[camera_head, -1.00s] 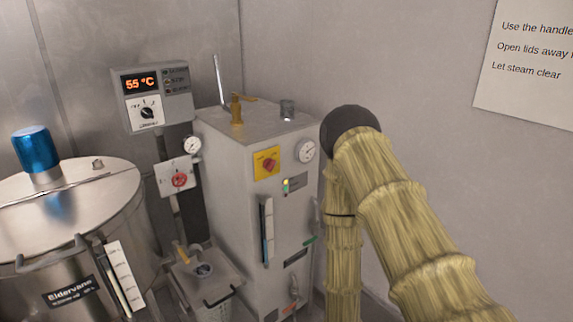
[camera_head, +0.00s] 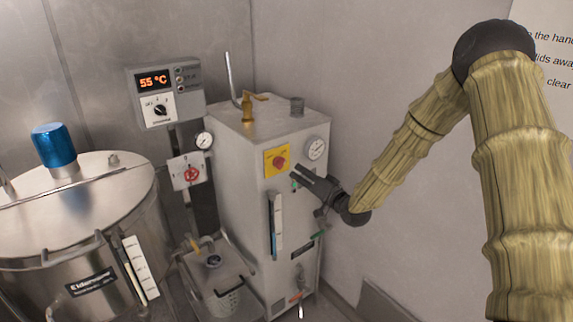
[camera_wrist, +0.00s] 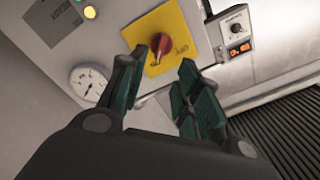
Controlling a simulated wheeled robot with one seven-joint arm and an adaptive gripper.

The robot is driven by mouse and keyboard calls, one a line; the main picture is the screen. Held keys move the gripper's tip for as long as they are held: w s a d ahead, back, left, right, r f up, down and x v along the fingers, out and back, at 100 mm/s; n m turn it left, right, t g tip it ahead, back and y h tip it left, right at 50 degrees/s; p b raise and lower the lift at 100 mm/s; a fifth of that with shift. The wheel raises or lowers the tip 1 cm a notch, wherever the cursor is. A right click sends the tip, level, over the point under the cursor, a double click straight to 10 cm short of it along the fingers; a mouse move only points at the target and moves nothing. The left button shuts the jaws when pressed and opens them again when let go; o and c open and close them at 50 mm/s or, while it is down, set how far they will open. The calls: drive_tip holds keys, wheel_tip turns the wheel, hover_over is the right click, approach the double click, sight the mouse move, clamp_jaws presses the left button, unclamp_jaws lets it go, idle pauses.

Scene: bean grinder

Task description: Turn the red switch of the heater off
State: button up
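The heater (camera_head: 262,205) is a tall grey metal box in the middle of the head view. Its red switch (camera_head: 280,162) is a knob on a yellow plate (camera_head: 268,169) on the upper front. In the wrist view the red switch (camera_wrist: 160,44) sits on the yellow plate (camera_wrist: 182,38), just beyond my fingertips, with its handle at an angle to the plate's edges. My gripper (camera_head: 303,174) is in front of the heater, just right of and below the switch. In the wrist view my gripper (camera_wrist: 158,76) has its teal fingers apart, with nothing between them; I see no contact with the switch.
A round gauge (camera_head: 316,149) is right of the switch. A lever (camera_head: 247,105) stands on the heater's top. A control box (camera_head: 155,82) reading 55 °C and another red knob (camera_head: 191,174) are left. A steel vessel (camera_head: 75,225) fills the far left. A wall bounds the right.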

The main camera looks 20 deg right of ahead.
sight(284, 164)
drive_tip(key=p+x, duration=0.2)
drive_tip(key=x, duration=0.6)
drive_tip(key=shift+w+a+f+p, duration=0.15)
drive_tip(key=shift+w+p, duration=0.15)
drive_tip(key=shift+w, duration=0.1)
drive_tip(key=shift+c, duration=0.2)
clamp_jaws()
